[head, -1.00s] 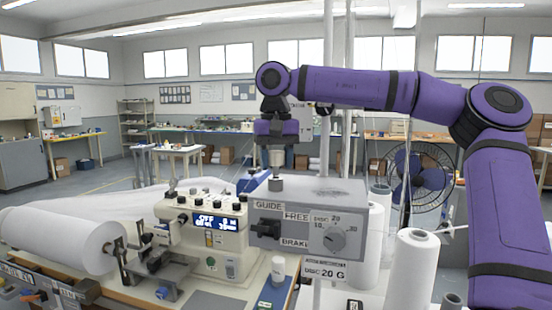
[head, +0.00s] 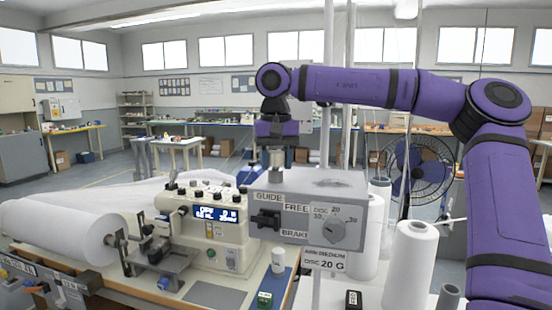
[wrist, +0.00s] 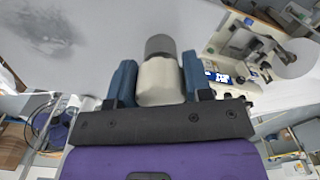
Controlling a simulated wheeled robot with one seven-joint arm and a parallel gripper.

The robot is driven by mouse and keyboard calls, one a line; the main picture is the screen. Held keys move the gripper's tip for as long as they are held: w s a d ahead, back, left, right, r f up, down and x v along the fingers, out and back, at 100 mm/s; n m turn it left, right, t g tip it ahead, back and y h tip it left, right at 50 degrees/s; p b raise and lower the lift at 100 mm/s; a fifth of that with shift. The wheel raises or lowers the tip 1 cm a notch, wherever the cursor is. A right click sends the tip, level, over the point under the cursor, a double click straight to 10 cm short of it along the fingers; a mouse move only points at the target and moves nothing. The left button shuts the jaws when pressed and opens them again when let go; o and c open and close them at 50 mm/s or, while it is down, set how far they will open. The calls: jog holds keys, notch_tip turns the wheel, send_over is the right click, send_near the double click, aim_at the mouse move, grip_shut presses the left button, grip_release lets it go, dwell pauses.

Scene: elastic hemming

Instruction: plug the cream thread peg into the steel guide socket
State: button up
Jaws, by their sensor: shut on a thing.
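My gripper (head: 276,150) points down at the left end of the grey guide box's top. In the wrist view its two blue fingers (wrist: 156,82) are shut on the cream thread peg (wrist: 160,82). The peg also shows under the gripper in the head view (head: 276,157). A dark grey steel cylinder (wrist: 160,46) is in line with the peg's far end and meets it in the wrist view. It looks like the steel guide socket, but I cannot tell whether the peg is inside it. The socket's opening is hidden.
The grey box (head: 340,186) carries a dial and labels. A sewing machine (head: 205,225) and a white fabric roll (head: 60,232) stand left. White thread cones (head: 410,262) stand right, with a fan (head: 418,168) behind.

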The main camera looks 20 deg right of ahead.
aim_at(276, 152)
jog(key=shift+f, duration=0.55)
jog(key=o, duration=0.9)
jog(key=shift+c, duration=0.2)
notch_tip(276, 152, up, 11)
jog(key=shift+f, duration=0.1)
